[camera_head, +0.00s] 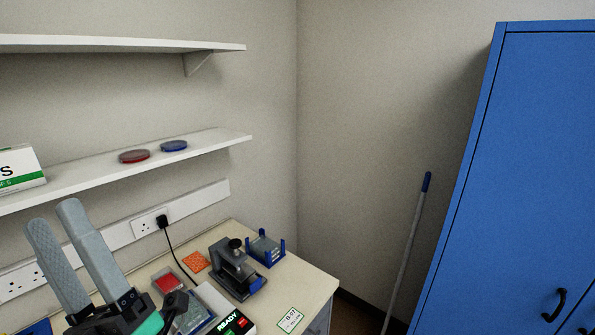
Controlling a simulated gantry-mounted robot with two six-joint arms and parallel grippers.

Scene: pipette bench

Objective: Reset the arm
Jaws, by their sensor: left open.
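My left gripper (53,213) is at the lower left of the head view, its two long grey fingers pointing up. The fingers stand apart with nothing between them, so it is open. It is in front of the wall and the socket strip, at the left part of the bench. Its dark body with a teal part covers some of the bench at the bottom edge. My right gripper is not in view.
The bench (313,283) carries a dark grey device (236,270), a blue-posted rack (265,248), an orange pad (195,261) and a device reading READY (233,323). Shelves (210,146) overhang the left. A blue cabinet (520,170) stands right.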

